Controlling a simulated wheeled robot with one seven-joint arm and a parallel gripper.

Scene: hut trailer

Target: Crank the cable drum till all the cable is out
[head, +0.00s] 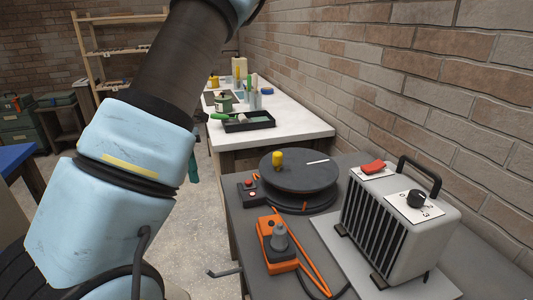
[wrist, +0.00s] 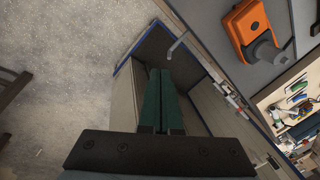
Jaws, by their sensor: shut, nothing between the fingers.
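The cable drum (head: 299,176) is a dark, flat round reel lying on the grey bench top in the head view. A yellow knob (head: 278,159) stands on its upper face near the far left rim, beside a white mark. A little orange shows at the drum's front side; how much cable is on it I cannot tell. My gripper (wrist: 160,74) shows in the wrist view with its two green fingers together and empty. It is off the bench's edge and apart from the drum, which I cannot make out in the wrist view. In the head view my arm mostly hides the gripper.
An orange device (head: 275,245) with a grey knob and an orange cord sits in front of the drum. A small box with red buttons (head: 251,193) is left of it, a heater (head: 400,220) right. A hooked metal bar (head: 225,272) juts from the bench edge. A white table (head: 285,123) stands behind.

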